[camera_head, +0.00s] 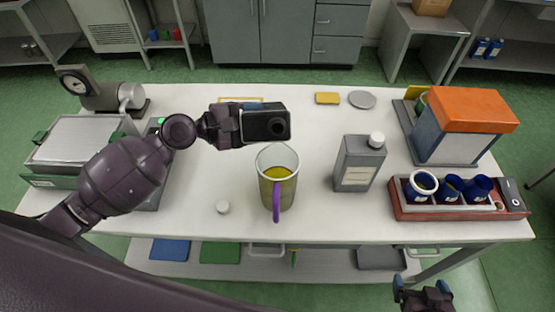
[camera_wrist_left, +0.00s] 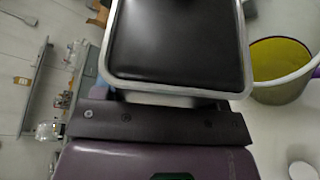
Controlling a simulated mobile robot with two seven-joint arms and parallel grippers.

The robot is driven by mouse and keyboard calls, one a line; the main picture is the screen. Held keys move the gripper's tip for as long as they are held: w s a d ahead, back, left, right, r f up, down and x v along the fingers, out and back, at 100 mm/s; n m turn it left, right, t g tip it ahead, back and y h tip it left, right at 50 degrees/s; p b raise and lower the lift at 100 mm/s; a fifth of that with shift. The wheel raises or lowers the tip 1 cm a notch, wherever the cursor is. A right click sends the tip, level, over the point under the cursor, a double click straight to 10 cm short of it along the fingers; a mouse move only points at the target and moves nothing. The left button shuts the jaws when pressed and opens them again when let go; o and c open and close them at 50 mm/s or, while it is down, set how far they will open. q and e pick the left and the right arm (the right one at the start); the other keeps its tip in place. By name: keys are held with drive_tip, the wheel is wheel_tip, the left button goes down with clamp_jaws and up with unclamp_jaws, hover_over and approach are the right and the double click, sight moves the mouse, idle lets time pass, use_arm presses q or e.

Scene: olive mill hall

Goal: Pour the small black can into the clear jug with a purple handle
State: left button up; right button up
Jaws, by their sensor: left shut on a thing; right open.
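The small black can (camera_head: 258,126) is in my left gripper (camera_head: 236,126), shut on it above the table. The can lies on its side, its end with a dark round spot facing right and toward the head camera. It fills the top of the left wrist view (camera_wrist_left: 178,45). The clear jug (camera_head: 265,165) stands upright just in front of and below the can, its purple handle (camera_head: 276,205) toward me. Yellow-green liquid shows inside it; it also shows in the left wrist view (camera_wrist_left: 284,75). No stream is visible. My right gripper (camera_head: 424,292) is open and empty beyond the front edge.
A grey bottle (camera_head: 358,165) with a white cap stands right of the jug. A red tray (camera_head: 420,211) with blue cups is further right, before an orange-topped box (camera_head: 462,120). A small white cap (camera_head: 223,206) lies left of the jug. A scale-like device (camera_head: 150,195) is under my left arm.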

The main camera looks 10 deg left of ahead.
drive_tip(key=shift+f, duration=0.1)
use_arm(q)
drive_tip(key=shift+b, duration=0.35)
use_arm(e)
drive_tip(key=shift+w, duration=0.25)
use_arm(q)
drive_tip(key=shift+w+m, duration=0.1)
drive_tip(key=shift+m, duration=0.2)
use_arm(e)
drive_tip(key=shift+f, duration=0.1)
use_arm(q)
drive_tip(key=shift+t+b, duration=0.3)
drive_tip(key=shift+b, duration=0.15)
use_arm(e)
drive_tip(key=shift+f, duration=0.2)
drive_tip(key=shift+w, duration=0.15)
use_arm(q)
drive_tip(key=shift+w+m+b, duration=0.1)
drive_tip(key=shift+m+b, duration=0.2)
drive_tip(key=shift+b, duration=0.4)
use_arm(e)
drive_tip(key=shift+w+f, duration=0.2)
drive_tip(key=shift+f, duration=0.15)
use_arm(q)
drive_tip(key=shift+a+f+b, duration=0.1)
drive_tip(key=shift+b, duration=0.35)
use_arm(e)
drive_tip(key=shift+w+a+f, duration=0.1)
drive_tip(key=shift+w+f, duration=0.1)
drive_tip(key=shift+f, duration=0.05)
